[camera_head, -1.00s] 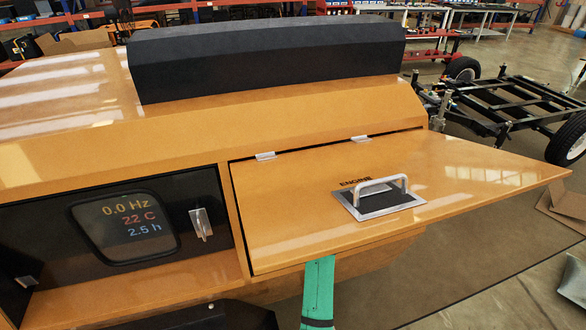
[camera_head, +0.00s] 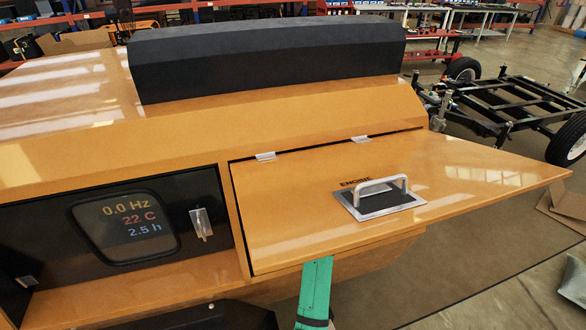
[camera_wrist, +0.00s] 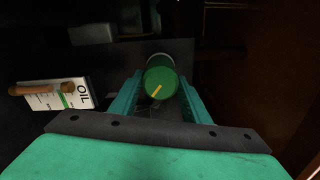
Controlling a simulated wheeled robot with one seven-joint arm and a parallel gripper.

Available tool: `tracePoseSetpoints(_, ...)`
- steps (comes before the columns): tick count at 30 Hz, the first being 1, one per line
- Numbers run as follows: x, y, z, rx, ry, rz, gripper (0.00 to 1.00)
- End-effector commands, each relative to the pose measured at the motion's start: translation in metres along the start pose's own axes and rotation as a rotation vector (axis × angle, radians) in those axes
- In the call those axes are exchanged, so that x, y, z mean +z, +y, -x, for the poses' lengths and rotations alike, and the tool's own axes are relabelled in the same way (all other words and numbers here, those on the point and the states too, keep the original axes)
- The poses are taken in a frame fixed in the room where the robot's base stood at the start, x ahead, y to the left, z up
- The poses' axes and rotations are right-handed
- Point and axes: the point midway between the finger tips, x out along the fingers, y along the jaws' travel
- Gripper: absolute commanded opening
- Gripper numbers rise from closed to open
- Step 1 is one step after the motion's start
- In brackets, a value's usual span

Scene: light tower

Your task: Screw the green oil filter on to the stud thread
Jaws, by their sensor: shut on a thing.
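The green oil filter (camera_wrist: 160,82) shows in the wrist view, a green cylinder end with a yellow mark on its face. My gripper (camera_wrist: 158,92) is shut on it, with a teal finger at either side. A grey cylindrical part shows just behind the filter. The stud thread is hidden, so I cannot tell whether the filter touches it. In the head view the gripper and filter are hidden below the raised engine door (camera_head: 310,215); only my green arm shows under its edge.
In the wrist view a white OIL box or label (camera_wrist: 60,95) with a brown cylindrical handle across it lies left of the gripper. The compartment is dark, with a reddish-brown wall (camera_wrist: 295,90) at right. In the head view a display panel (camera_head: 125,228) is left of the door.

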Motion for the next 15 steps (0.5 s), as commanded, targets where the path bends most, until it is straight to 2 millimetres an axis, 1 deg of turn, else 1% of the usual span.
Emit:
tracePoseSetpoints(1, 0.0036, -0.0017, -0.0017, -0.002, -0.005, 0.002, 0.16)
tracePoseSetpoints(5, 0.0039, -0.0018, -0.0019, -0.002, -0.005, -0.04, 0.16)
tracePoseSetpoints(12, 0.0051, -0.0018, -0.003, -0.001, -0.007, -0.329, 0.16)
tracePoseSetpoints(15, 0.0053, -0.0019, -0.0033, -0.001, -0.007, -0.412, 0.16)
